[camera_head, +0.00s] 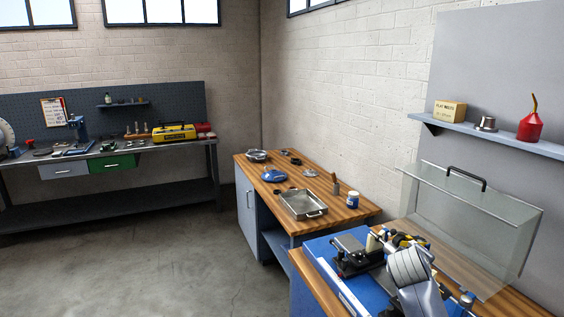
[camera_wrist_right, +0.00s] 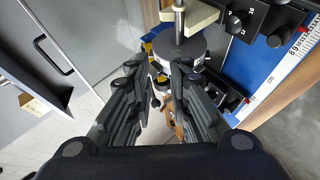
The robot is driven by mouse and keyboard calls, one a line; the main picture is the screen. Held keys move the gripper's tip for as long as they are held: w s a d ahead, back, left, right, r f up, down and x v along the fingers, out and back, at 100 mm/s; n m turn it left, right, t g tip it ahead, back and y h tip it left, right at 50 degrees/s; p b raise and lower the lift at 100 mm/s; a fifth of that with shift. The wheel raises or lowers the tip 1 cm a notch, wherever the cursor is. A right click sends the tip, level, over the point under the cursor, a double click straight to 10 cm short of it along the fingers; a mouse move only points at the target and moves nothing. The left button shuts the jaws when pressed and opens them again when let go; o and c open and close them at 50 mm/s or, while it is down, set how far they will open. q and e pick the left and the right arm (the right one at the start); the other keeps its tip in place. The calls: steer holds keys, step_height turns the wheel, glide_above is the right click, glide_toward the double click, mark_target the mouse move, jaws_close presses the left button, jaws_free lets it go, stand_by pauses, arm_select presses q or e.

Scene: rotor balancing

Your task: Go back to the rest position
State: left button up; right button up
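My right arm (camera_head: 415,275) reaches in from the bottom right over the blue-topped bench. In the right wrist view my right gripper (camera_wrist_right: 157,75) is open, its two black fingers apart with no held object visible. Beyond the fingertips is a grey disc on a shaft (camera_wrist_right: 180,48), beside a cream block (camera_wrist_right: 192,14). The head view shows a black device (camera_head: 352,254) on the blue top, left of my arm. In that view my right gripper cannot be made out clearly behind the arm. My left gripper is not in view.
A clear guard with a black handle (camera_head: 466,179) stands behind the bench at right. A wall shelf (camera_head: 490,133) holds a red oil can (camera_head: 531,124). A metal tray (camera_head: 302,205) is on the wooden counter. The floor (camera_head: 130,265) at left is clear.

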steer(key=s+a+f+m+g+y, duration=0.15)
steer(key=s+a+f, duration=0.25)
steer(key=s+f, duration=0.5)
steer(key=s+a+f+m+g+y, duration=0.15)
steer(key=s+a+f, duration=0.25)
steer(key=s+f, duration=0.5)
steer(key=s+a+f+m+g+y, duration=0.1)
steer(key=s+a+y, duration=0.15)
steer(key=s, duration=0.95)
steer(key=s+a+f+m+g+y, duration=0.15)
steer(key=s+a, duration=0.25)
steer(key=s, duration=0.8)
step_height(320, 180, down, 32)
steer(key=s+g+b, duration=0.2)
steer(key=s+b, duration=0.1)
steer(key=b, duration=0.2)
steer(key=s+d+f+n+b, duration=0.1)
steer(key=s+d+f+b, duration=0.2)
steer(key=s+f, duration=1.2)
step_height(320, 180, down, 3)
steer(key=shift+s+f+g, duration=0.2)
steer(key=shift+s+g, duration=0.1)
steer(key=shift+g, duration=0.15)
